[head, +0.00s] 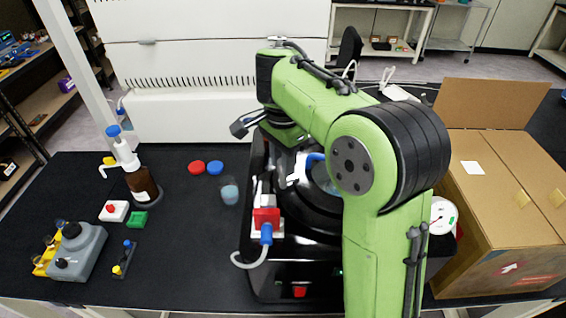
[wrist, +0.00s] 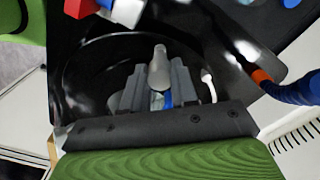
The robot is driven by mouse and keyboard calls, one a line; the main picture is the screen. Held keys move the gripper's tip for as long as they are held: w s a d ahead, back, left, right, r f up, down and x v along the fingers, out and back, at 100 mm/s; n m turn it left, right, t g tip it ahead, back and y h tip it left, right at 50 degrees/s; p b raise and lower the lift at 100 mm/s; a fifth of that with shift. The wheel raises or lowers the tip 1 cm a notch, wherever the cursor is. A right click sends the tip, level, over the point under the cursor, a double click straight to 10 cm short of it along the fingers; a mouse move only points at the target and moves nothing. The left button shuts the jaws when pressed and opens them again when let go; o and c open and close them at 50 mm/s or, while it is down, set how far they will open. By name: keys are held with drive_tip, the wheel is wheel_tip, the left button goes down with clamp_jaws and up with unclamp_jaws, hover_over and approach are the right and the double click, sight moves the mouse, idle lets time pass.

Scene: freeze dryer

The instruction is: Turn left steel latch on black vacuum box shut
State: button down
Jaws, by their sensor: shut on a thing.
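The black vacuum box (head: 268,272) stands on the dark bench in the head view, partly covered by my green arm. In the wrist view, the two grey fingers of my gripper (wrist: 157,76) stand on either side of a grey, round-ended steel latch (wrist: 158,62), shut on it. A curved black rim of the box (wrist: 88,62) lies around it. A blue and white piece shows between the finger bases. In the head view, my arm hides the fingers and the latch they hold, so its angle is hard to read there.
A red valve (head: 266,217) with a blue hose end sits at the box's left front; it also shows in the wrist view (wrist: 104,8). A blue hose with an orange collar (wrist: 262,77) is right of my fingers. A cardboard box (head: 500,262) stands right; bottles and caps lie left.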

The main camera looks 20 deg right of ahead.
drive_tip(key=shift+m+b, duration=0.4)
drive_tip(key=shift+m, duration=0.8)
drive_tip(key=c, duration=0.9)
unclamp_jaws()
wheel_tip(320, 180, up, 16)
drive_tip(key=p, duration=1)
drive_tip(key=shift+f, duration=0.1)
